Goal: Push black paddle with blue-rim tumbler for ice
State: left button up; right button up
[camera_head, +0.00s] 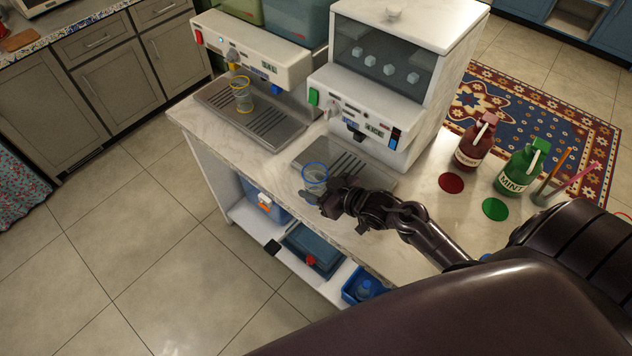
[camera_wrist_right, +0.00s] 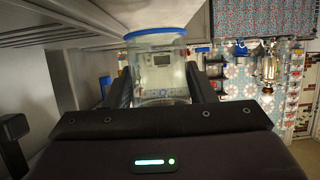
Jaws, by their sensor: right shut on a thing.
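The clear blue-rim tumbler (camera_head: 315,174) is upright at the front-left edge of the ice machine's drip tray. My right gripper (camera_head: 322,197) is shut on it. The wrist view shows the tumbler (camera_wrist_right: 160,62) between the two dark fingers (camera_wrist_right: 161,90). The black paddle (camera_head: 357,135) is under the front panel of the white ice machine (camera_head: 365,105), behind and to the right of the tumbler and apart from it. A small dark part at the left of the wrist view may be the paddle; I cannot tell. My left gripper is not in view.
The ice machine's drip tray (camera_head: 372,172) lies below the paddle. A second dispenser (camera_head: 262,62) with a yellow-rim tumbler (camera_head: 241,97) stands to the left. Red (camera_head: 474,142) and green (camera_head: 520,168) syrup bottles stand right of the ice machine. The counter edge is close to the held tumbler.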

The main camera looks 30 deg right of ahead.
jog(key=shift+d, duration=0.1)
jog(key=w+d+b, duration=0.1)
jog(key=d, duration=0.2)
jog(key=w+d+b, duration=0.2)
jog(key=d, duration=0.1)
jog(key=w+d+b, duration=0.1)
jog(key=d, duration=0.3)
jog(key=shift+w+b, duration=0.15)
jog(key=shift+b, duration=0.2)
jog(key=shift+w+d, duration=0.2)
jog(key=shift+d, duration=0.3)
jog(key=shift+w+d, duration=0.2)
jog(key=shift+d, duration=0.3)
jog(key=shift+d, duration=0.2)
